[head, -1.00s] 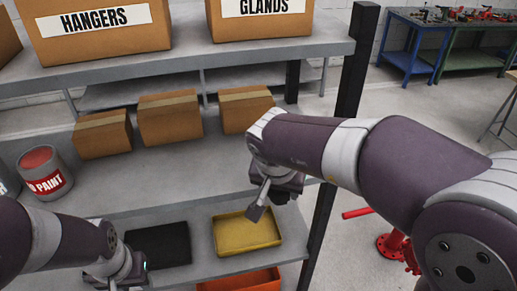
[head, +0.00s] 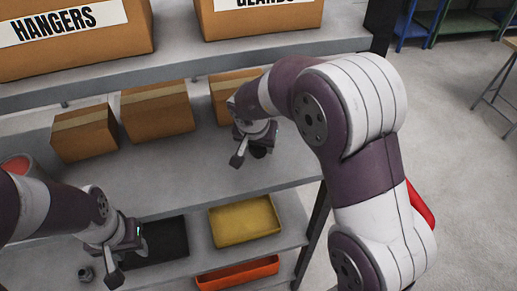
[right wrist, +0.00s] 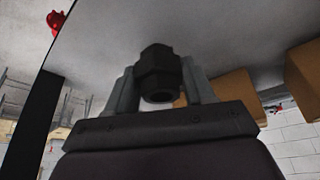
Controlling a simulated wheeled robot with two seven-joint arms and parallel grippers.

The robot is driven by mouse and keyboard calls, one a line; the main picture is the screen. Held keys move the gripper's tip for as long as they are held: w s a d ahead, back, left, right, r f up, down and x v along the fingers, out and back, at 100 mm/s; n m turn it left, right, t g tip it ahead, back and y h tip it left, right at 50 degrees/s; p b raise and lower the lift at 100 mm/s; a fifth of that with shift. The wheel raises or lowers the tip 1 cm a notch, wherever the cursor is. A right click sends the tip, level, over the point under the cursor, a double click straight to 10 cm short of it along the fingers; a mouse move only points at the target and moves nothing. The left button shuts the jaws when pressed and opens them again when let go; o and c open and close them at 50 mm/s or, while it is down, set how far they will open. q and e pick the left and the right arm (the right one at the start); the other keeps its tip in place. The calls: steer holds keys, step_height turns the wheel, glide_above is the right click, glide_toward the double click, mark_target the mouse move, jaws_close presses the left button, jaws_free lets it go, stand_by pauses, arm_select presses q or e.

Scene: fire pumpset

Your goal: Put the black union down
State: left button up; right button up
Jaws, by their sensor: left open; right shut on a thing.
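The black union (right wrist: 160,75) is between the fingers of my right gripper (right wrist: 162,82) in the right wrist view. In the head view, my right gripper (head: 249,156) hangs over the grey middle shelf, in front of the rightmost small box, with the dark union (head: 261,152) partly hidden at its fingers. I cannot tell whether the union touches the shelf. My left gripper (head: 126,262) is open and low at the left, beside the black tray (head: 168,246) on the lower shelf.
A yellow tray (head: 245,222) stands right of the black one, with an orange tray (head: 237,277) lower down. Small cardboard boxes (head: 158,110) line the back of the middle shelf (head: 175,178); its front is clear. A small grey fitting (head: 85,273) lies left of my left gripper.

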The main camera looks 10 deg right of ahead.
mark_target(259, 154)
steer(key=shift+s+f, duration=0.2)
steer(key=shift+f, duration=0.8)
steer(key=shift+s+f, duration=0.3)
steer(key=shift+f, duration=0.05)
steer(key=shift+w+f, duration=0.15)
steer(key=o, duration=1.3)
steer(key=shift+f, duration=0.1)
steer(key=shift+o, duration=0.2)
